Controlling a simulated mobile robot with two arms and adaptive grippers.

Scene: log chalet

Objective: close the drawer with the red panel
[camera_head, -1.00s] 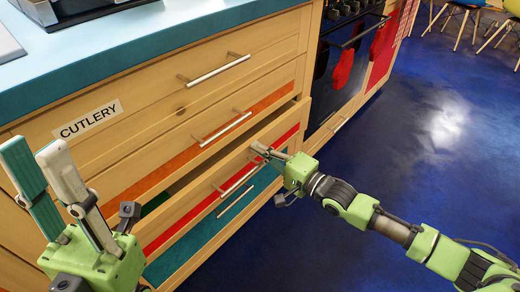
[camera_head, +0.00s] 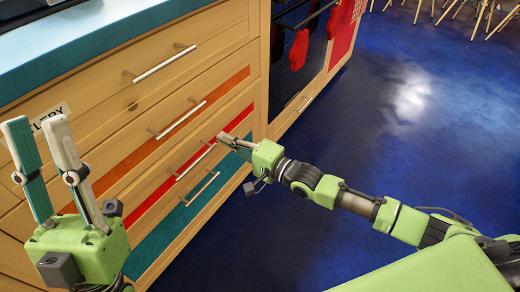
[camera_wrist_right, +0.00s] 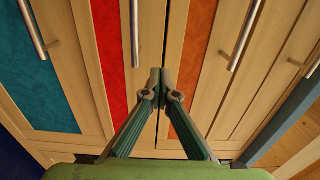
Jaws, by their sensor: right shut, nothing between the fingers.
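The drawer with the red panel (camera_head: 150,205) sits in the wooden cabinet, between the orange-panel drawer above and the teal-panel drawer below. Its front looks flush or nearly flush with theirs. In the right wrist view its red panel (camera_wrist_right: 111,50) lies left of the fingers, beside a metal handle (camera_wrist_right: 135,35). My right gripper (camera_head: 222,138) is shut and empty, with its tips at the right part of this drawer's front. In the wrist view the tips (camera_wrist_right: 160,74) are by the dark seam with the orange drawer; contact is unclear. My left gripper (camera_head: 35,122) is open and empty, fingers up.
The orange-panel drawer (camera_head: 120,168) and teal-panel drawer (camera_head: 165,237) look shut. A blue countertop (camera_head: 90,45) runs above them. An oven with red mitts (camera_head: 299,48) stands further right. The blue floor (camera_head: 370,130) is open to the right, with chair legs at the back.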

